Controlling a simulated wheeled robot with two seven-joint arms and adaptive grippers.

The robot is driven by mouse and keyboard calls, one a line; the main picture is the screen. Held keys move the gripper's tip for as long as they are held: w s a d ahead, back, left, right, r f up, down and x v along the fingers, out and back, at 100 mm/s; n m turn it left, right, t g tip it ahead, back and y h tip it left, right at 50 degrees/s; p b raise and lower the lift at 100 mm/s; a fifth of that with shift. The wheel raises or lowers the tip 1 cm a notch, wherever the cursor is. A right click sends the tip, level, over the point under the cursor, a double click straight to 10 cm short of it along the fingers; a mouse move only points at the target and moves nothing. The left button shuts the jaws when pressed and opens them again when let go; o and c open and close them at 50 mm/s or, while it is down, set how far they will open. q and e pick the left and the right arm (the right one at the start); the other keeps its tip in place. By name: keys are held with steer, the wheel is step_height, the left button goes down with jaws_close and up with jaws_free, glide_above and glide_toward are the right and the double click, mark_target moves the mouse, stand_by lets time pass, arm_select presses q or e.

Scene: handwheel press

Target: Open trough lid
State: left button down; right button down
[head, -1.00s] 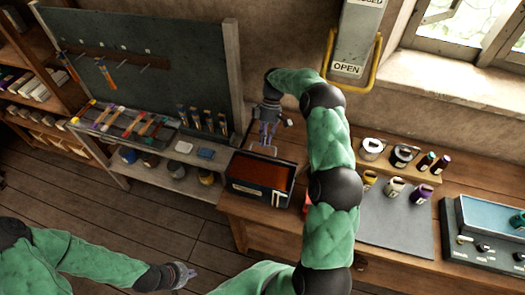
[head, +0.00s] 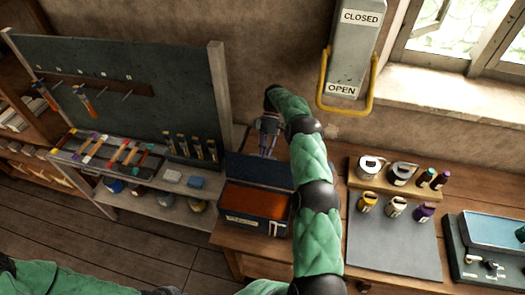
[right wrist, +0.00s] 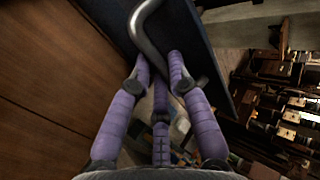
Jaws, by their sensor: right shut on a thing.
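The trough (head: 243,221) is a dark blue box with a red-brown inside, on the left end of the bench. Its lid (head: 258,171) stands raised along the back edge, its dark inner face showing. My right gripper (head: 267,150) is behind the lid, at its top edge. In the right wrist view my right gripper (right wrist: 163,72) is shut on the curved metal handle (right wrist: 148,38) of the dark blue lid (right wrist: 203,60). A sliver of my left gripper (head: 168,291) shows at the bottom edge, and its fingers cannot be made out.
A wall lever housing (head: 349,60) with a yellow handle, marked CLOSED and OPEN, hangs above the bench. Several pots and bottles stand on a wooden rack (head: 372,187) and grey mat (head: 385,248) at right. A tool rack (head: 130,165) with a dark board stands at left.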

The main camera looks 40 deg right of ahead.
arm_select(q)
steer(key=shift+w+r, duration=0.15)
arm_select(e)
steer(key=shift+s+a+f+g+y, duration=0.1)
steer(key=shift+f+g+y, duration=0.1)
steer(key=shift+f, duration=0.25)
steer(key=shift+s+f+g+y, duration=0.1)
steer(key=shift+f+g, duration=0.1)
steer(key=shift+f, duration=0.25)
arm_select(q)
steer(key=shift+w, duration=0.1)
arm_select(e)
steer(key=c, duration=1.3)
jaws_free()
steer(key=shift+f, duration=0.1)
steer(key=shift+o, duration=0.7)
steer(key=shift+w+d, duration=0.3)
steer(key=shift+d, duration=0.05)
arm_select(q)
steer(key=shift+w+d, duration=0.1)
steer(key=shift+d, duration=0.05)
arm_select(e)
steer(key=shift+r, duration=0.25)
steer(key=shift+w+r, duration=0.1)
steer(key=shift+a+r, duration=0.1)
